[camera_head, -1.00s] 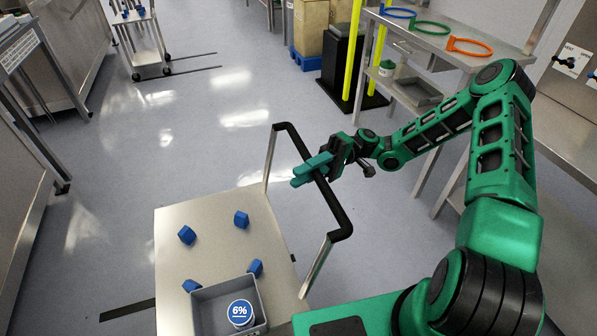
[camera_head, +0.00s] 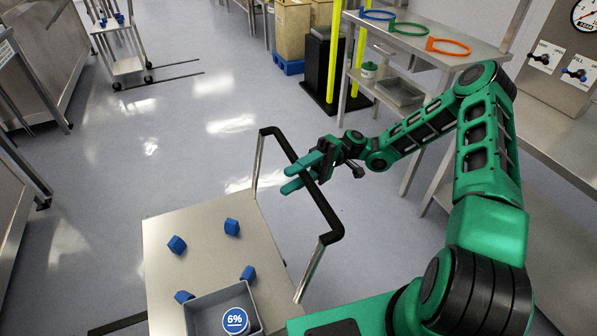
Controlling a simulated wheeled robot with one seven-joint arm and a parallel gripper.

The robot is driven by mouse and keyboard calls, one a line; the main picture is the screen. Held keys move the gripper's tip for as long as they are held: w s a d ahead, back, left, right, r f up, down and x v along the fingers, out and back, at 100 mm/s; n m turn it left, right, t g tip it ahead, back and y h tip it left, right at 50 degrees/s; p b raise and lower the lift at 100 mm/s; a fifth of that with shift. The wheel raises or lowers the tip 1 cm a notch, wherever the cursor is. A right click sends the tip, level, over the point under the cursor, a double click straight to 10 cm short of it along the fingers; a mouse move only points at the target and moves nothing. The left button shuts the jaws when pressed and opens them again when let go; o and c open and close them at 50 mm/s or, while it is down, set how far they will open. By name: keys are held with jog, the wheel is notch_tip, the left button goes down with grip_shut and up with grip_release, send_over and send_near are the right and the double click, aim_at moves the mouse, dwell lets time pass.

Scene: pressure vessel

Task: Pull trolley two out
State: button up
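A steel trolley (camera_head: 205,260) stands in front of me, with a flat top and a black bar handle (camera_head: 322,212) on two upright metal posts at its right side. My gripper (camera_head: 296,173) is at the upper half of the handle. Its two green fingers lie across the black bar, one on each side, with a narrow gap, and look shut on it. Contact between fingers and bar is partly hidden. A second trolley (camera_head: 126,67) stands far off at the upper left. I see no number on either trolley.
A steel bench (camera_head: 440,52) with coloured rings stands at right, a black stand (camera_head: 322,75) and yellow posts behind. Open floor (camera_head: 180,160) lies beyond.

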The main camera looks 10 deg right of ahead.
jog(key=v, duration=1)
jog(key=shift+w+d, duration=0.2)
jog(key=shift+w, duration=0.05)
jog(key=shift+f, duration=0.15)
jog(key=s+d+r+m+t+h, duration=0.3)
jog(key=s+d+m+h, duration=0.1)
jog(key=s, duration=0.4)
jog(key=s+d+r+m+t+h, duration=0.4)
jog(key=s+d+h, duration=0.3)
jog(key=s+d, duration=0.2)
jog(key=s+d+r+m+t+h, duration=0.3)
jog(key=s+d+r+m+h, duration=0.1)
jog(key=s+d, duration=0.3)
jog(key=s+m+h, duration=0.1)
jog(key=s, duration=0.1)
jog(key=shift+s+m+t+h, duration=0.25)
jog(key=shift+m+t+h, duration=0.05)
jog(key=shift+m+t, duration=0.1)
jog(key=shift+d, duration=0.1)
